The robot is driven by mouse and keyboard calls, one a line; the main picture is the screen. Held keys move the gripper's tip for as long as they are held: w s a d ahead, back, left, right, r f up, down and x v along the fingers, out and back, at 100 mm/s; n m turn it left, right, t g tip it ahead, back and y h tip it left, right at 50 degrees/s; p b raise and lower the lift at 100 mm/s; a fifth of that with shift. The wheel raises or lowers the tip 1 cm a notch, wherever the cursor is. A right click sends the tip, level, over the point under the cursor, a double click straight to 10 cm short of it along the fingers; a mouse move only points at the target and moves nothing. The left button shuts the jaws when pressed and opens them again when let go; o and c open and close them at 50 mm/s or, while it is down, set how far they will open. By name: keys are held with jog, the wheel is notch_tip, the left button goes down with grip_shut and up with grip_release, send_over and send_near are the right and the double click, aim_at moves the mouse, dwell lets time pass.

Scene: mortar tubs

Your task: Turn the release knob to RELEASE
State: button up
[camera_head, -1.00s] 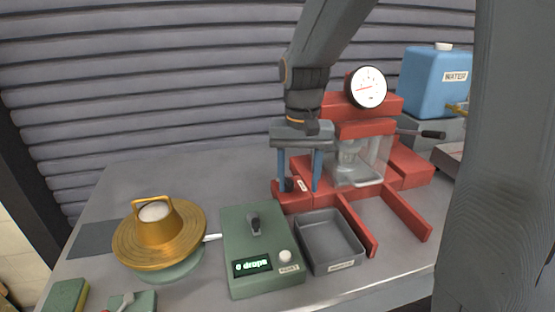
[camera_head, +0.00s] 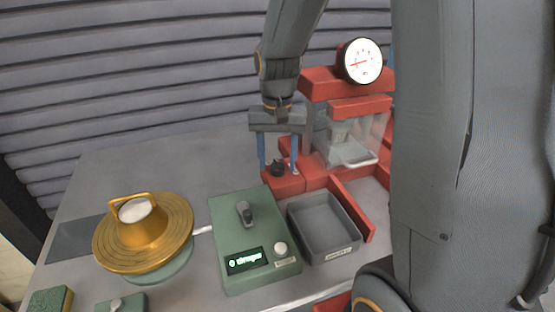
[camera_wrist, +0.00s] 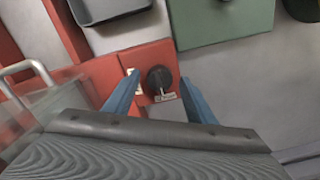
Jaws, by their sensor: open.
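The release knob (camera_head: 278,167) is a small black knob on a red block at the left end of the red press (camera_head: 318,84). In the wrist view the knob (camera_wrist: 159,80) sits between my two blue fingers, with a small white label beside it and another below it. My gripper (camera_head: 277,170) is open and points down, one finger on each side of the knob. In the wrist view my gripper (camera_wrist: 157,95) shows a gap between each finger and the knob. The label words are too small to read.
A grey tray (camera_head: 324,229) and a green counter box (camera_head: 250,236) stand in front of the press. A brass flow table (camera_head: 143,235) is at the left. A round gauge (camera_head: 362,61) tops the press. My own arm blocks the right side.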

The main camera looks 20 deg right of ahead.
jog(key=shift+f, duration=0.15)
jog(key=c, duration=1)
jog(key=shift+c, duration=0.2)
